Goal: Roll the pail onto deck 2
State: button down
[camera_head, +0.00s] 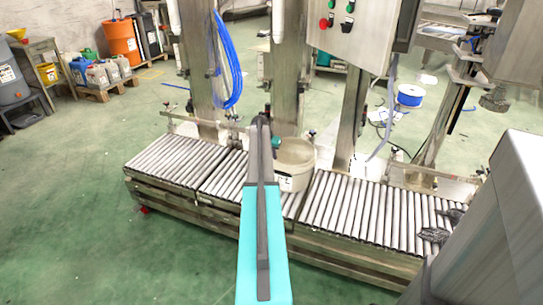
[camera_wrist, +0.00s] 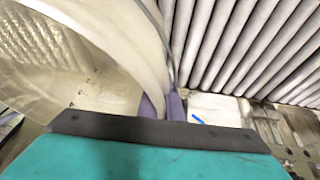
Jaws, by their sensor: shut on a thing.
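The pail (camera_head: 297,158) is a pale, cream-coloured round tub. It stands upright on the roller conveyor, at the right end of the middle roller section (camera_head: 222,182) and close to the right roller section (camera_head: 370,207). In the wrist view the pail (camera_wrist: 105,30) fills the left side, its curved wall and rim close to the camera. My gripper (camera_wrist: 163,107) is shut on the pail's rim, with purple fingertips at the edge. In the head view my arm hides the fingers and the pail's left side. No deck number is readable.
A left roller section (camera_head: 172,157) has bare rollers, and the right section is mostly bare, with dark crumpled scraps (camera_head: 434,235) at its far right. Steel posts (camera_head: 350,120) and a control box (camera_head: 353,30) stand behind the line. Green floor lies open in front at left.

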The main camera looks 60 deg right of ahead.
jog(key=shift+w, duration=0.15)
jog(key=c, duration=1.9)
grip_release()
jog(key=shift+a, duration=0.1)
jog(key=shift+o, duration=0.2)
jog(key=shift+a, duration=0.1)
jog(key=p+v, duration=0.1)
jog(key=v, duration=1.2)
jog(key=shift+r, duration=0.4)
jog(key=shift+w, duration=0.1)
